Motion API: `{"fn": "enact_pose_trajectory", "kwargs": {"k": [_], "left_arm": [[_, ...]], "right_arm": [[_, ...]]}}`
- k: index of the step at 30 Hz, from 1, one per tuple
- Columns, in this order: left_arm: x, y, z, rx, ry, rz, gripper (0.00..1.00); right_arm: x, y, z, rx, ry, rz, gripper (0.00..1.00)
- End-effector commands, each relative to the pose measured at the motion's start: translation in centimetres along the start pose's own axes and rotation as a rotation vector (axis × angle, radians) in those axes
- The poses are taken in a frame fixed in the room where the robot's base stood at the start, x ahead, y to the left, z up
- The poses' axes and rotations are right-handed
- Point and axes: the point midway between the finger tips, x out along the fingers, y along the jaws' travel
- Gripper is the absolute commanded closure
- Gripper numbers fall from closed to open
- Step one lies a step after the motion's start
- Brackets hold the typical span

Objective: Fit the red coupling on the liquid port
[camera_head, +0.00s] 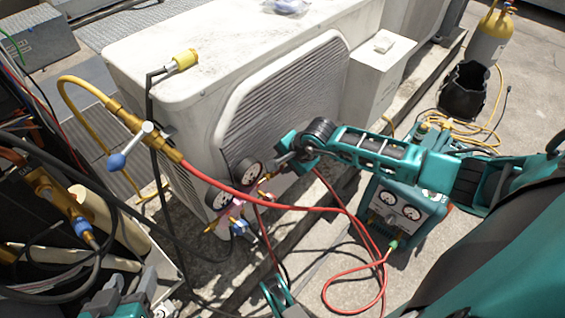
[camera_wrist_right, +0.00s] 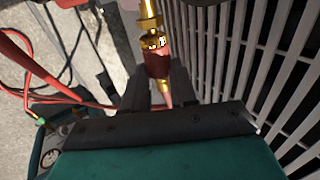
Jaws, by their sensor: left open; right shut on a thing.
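My right gripper (camera_wrist_right: 158,88) is shut on the red coupling (camera_wrist_right: 157,65). A brass fitting (camera_wrist_right: 151,22) lines up with the coupling's far end in the right wrist view; I cannot tell whether this is the liquid port or part of the hose end. In the head view the right arm reaches in from the right to the gauge manifold, and its wrist hides most of the grip. My left gripper (camera_head: 130,287) is open and empty at the bottom left, below the brass service valve (camera_head: 52,192). I cannot make out a liquid port label.
The manifold gauges (camera_head: 218,198) hang beside the condenser unit (camera_head: 200,60). A red hose (camera_head: 335,210) loops to the teal recovery machine (camera_head: 395,215). A yellow hose (camera_head: 75,85) and dark cables crowd the left. A yellow-topped cylinder (camera_head: 490,40) stands at upper right.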

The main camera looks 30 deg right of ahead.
Motion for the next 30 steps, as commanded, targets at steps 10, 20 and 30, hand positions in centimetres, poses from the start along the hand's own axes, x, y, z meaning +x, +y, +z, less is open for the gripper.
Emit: {"fn": "enact_pose_trajectory", "kwargs": {"k": [10,20,30], "left_arm": [[0.1,0.0,0.2,0.000,0.000,0.001,0.43],[0.2,0.0,0.2,0.001,0.002,0.001,0.43],[0.2,0.0,0.0,0.002,0.006,0.000,0.43]], "right_arm": [[0.0,0.0,-1.4,-0.001,0.001,-0.001,1.00],[0.0,-0.1,-2.7,0.000,0.000,-0.001,1.00],[0.0,-0.1,-3.9,-0.001,0.000,-0.002,1.00]]}}
